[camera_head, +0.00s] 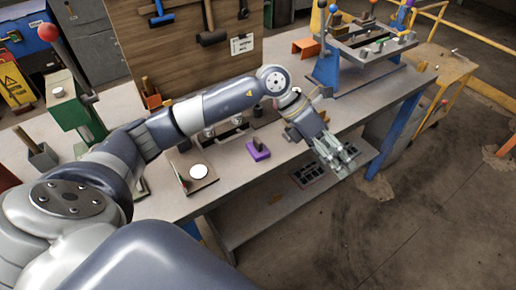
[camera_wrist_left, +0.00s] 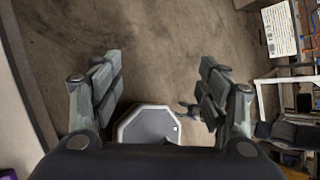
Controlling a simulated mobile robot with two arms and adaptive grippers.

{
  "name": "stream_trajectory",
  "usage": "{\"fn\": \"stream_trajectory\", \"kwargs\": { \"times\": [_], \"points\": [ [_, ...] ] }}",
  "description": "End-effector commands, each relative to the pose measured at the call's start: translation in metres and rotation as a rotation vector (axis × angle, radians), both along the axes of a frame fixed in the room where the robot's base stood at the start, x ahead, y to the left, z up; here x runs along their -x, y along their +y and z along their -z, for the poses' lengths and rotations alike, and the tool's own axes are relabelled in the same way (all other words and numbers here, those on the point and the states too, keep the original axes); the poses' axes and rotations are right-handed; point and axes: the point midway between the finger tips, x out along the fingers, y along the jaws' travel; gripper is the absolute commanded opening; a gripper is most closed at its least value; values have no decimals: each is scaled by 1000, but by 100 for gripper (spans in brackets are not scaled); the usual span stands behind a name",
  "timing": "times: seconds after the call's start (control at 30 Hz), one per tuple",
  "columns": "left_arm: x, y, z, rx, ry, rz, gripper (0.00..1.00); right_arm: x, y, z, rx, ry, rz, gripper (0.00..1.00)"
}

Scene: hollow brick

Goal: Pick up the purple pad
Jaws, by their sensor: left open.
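The purple pad (camera_head: 258,150) lies on the workbench top in the head view, left of my left gripper, with a small dark upright piece on it. My left gripper (camera_head: 340,158) hangs over the front edge of the bench, apart from the pad and pointing down to the right. In the left wrist view my left gripper (camera_wrist_left: 161,85) has its fingers spread wide, with only floor and grey shapes between and below them. A small purple patch shows at that view's lower left corner; I cannot tell if it is the pad. My right gripper is not in view.
A blue-legged fixture (camera_head: 326,66) stands at the back right. A wooden tool board (camera_head: 165,50) rises behind. Open floor (camera_head: 430,215) lies to the right.

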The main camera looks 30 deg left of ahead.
Motion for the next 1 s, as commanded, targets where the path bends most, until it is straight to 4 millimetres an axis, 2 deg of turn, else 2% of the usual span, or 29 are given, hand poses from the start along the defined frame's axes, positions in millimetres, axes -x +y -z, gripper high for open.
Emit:
{"fn": "stream_trajectory", "kwargs": {
  "times": [0.03, 0.1, 0.2, 0.3, 0.4, 0.53, 0.73, 1.0],
  "points": [
    [-9, 36, 6, -140, 4, -6, 68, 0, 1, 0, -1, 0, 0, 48],
    [-14, 86, 12, -320, 30, -19, 68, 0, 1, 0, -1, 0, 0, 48],
    [-16, 148, 10, -527, 79, -55, 68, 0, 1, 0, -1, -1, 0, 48],
    [-13, 192, 2, -665, 123, -93, 68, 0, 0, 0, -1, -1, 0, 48],
    [-10, 217, -4, -743, 155, -117, 68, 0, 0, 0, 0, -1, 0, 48],
    [-7, 227, 5, -774, 173, -126, 68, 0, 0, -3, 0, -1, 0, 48],
    [-7, 226, 37, -772, 172, -122, 68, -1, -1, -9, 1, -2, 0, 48],
    [-7, 223, 59, -769, 172, -122, 68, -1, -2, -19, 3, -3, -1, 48]
  ]
}}
